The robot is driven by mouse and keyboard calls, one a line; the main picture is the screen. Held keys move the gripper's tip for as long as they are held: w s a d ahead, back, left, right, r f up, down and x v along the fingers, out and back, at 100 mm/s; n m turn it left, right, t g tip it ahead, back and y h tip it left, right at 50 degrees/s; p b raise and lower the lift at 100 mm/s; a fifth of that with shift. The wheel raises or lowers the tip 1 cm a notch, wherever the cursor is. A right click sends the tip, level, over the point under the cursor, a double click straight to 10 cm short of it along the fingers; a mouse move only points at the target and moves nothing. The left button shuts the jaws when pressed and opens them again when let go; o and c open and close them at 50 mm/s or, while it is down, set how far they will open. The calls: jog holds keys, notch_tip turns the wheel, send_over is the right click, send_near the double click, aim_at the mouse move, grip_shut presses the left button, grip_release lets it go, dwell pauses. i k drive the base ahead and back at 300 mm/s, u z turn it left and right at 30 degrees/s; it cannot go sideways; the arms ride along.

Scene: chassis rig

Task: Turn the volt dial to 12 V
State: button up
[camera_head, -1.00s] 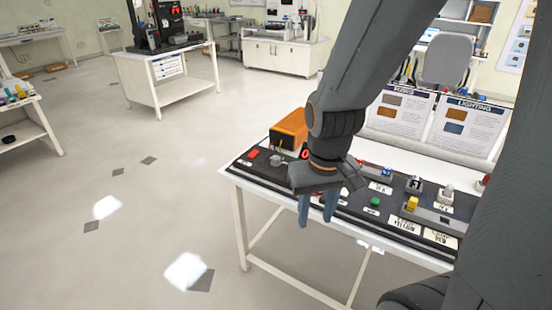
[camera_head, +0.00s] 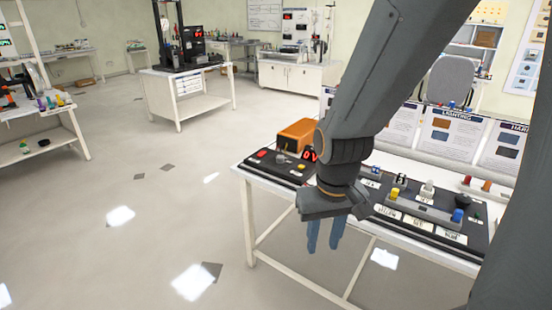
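My gripper (camera_head: 325,240) hangs in front of the table's front edge, its two blue fingers pointing down. The fingers are a little apart with nothing between them. A red digital display on the black panel (camera_head: 262,171) reads about 0 V (camera_head: 309,155). It stands beside an orange box (camera_head: 297,133), just left of my wrist. I cannot make out the volt dial for certain; my wrist and gripper body hide part of the panel. A small grey control (camera_head: 281,157) shows left of the display, but its kind is unclear.
A red button (camera_head: 262,154) and a yellow one (camera_head: 301,168) are on the panel's left part. Yellow, white and blue parts stand on its right, before information boards (camera_head: 449,137).

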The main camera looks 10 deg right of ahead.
aim_at(281, 158)
jog(key=u, duration=0.4)
jog(key=i, duration=1.25)
jog(key=z, duration=0.2)
